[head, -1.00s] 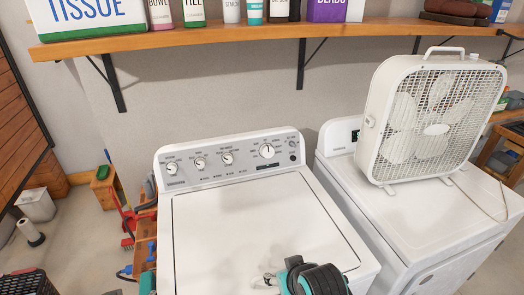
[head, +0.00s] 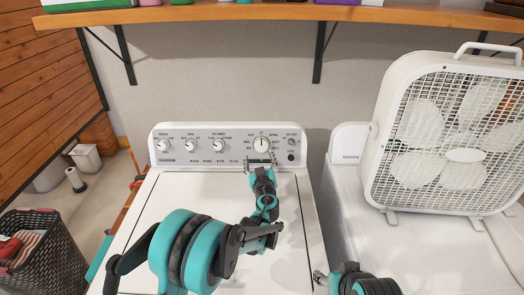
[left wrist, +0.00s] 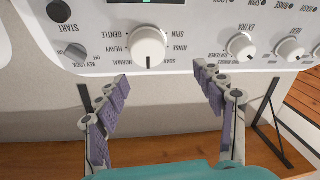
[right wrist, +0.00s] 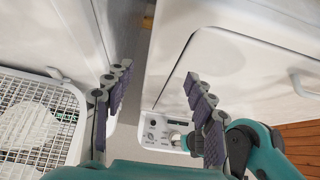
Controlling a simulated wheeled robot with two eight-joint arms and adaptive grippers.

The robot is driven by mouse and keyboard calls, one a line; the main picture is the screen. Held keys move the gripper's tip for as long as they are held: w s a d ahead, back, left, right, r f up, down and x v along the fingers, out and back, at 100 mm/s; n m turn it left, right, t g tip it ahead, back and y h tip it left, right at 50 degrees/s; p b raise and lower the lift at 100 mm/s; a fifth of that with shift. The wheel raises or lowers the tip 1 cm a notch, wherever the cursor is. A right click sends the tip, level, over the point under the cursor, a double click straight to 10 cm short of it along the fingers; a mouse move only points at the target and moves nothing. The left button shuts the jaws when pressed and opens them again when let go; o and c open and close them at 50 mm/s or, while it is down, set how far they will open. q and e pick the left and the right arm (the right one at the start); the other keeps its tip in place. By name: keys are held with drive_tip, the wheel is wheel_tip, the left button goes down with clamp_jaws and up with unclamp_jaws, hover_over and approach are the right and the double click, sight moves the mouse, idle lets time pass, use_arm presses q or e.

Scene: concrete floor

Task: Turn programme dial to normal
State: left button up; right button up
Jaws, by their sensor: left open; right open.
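The programme dial (head: 262,144) is a round white knob on the washer's control panel (head: 177,148), right of several smaller knobs. In the left wrist view the dial (left wrist: 148,47) shows upside down, its dark line at the lower edge; in the head view the line points straight up. NORMAL is printed beside it. My left gripper (head: 260,163) is open just in front of the dial; its fingers (left wrist: 160,78) stand either side of it, apart from it. My right gripper (right wrist: 158,75) is open and empty above the gap between the machines; its fingertips are out of the head view.
A box fan (head: 450,140) stands on the dryer (head: 400,250) at right. A wooden shelf (head: 230,13) runs above the panel. A laundry basket (head: 30,245) is at far left. The washer lid (head: 150,210) is bare beneath my left arm.

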sight(262, 147)
drive_tip(key=shift+f, duration=0.1)
use_arm(q)
drive_tip(key=w, duration=0.2)
drive_tip(key=w+f+b, duration=0.1)
drive_tip(key=w, duration=0.1)
drive_tip(key=w+d, duration=0.1)
drive_tip(key=w, duration=0.2)
drive_tip(key=shift+w+d+f+b, duration=0.1)
drive_tip(key=shift+f+b, duration=0.1)
drive_tip(key=shift+b, duration=0.15)
use_arm(e)
drive_tip(key=shift+f, duration=0.8)
use_arm(q)
drive_tip(key=shift+w+r, duration=0.1)
drive_tip(key=shift+w, duration=0.5)
drive_tip(key=c, duration=1.2)
